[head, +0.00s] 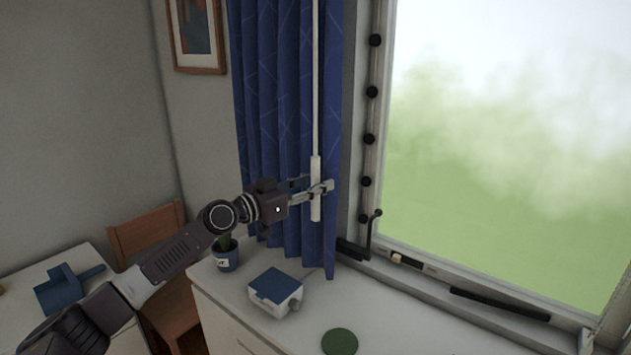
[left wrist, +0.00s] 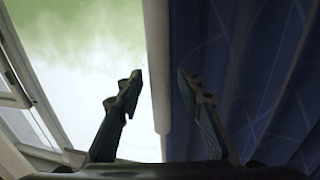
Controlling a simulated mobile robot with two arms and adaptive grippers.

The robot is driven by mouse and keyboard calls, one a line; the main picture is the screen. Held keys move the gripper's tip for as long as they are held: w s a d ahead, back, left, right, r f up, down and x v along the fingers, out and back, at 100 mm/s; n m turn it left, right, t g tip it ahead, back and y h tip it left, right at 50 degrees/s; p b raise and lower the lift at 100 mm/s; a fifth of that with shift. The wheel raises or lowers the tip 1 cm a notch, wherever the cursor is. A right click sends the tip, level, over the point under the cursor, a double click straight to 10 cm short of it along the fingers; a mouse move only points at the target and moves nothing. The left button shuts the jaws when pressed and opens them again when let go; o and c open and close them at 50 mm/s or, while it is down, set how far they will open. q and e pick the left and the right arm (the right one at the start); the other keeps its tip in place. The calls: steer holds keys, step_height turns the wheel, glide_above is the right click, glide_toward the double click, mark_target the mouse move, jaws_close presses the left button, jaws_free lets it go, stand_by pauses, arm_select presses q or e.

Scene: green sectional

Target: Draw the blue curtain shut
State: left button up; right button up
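The blue curtain (head: 283,90) hangs in folds at the left side of the window, bunched up, with the glass uncovered. It also fills the right of the left wrist view (left wrist: 255,70). A white wand (head: 316,90) with a thicker handle hangs in front of the curtain's right part. My left gripper (head: 321,185) is at the wand's handle. In the left wrist view its two fingers (left wrist: 158,78) are spread, with the white wand (left wrist: 157,40) showing between them and no clear contact. My right gripper is not in view.
A white cabinet top below holds a potted plant (head: 227,256), a white box with a blue top (head: 275,290) and a green disc (head: 340,342). The window sill (head: 440,282) has a latch handle (head: 372,235). A wooden chair (head: 150,222) stands at left.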

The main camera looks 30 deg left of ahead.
arm_select(q)
jaws_close()
stand_by(0.3)
stand_by(0.3)
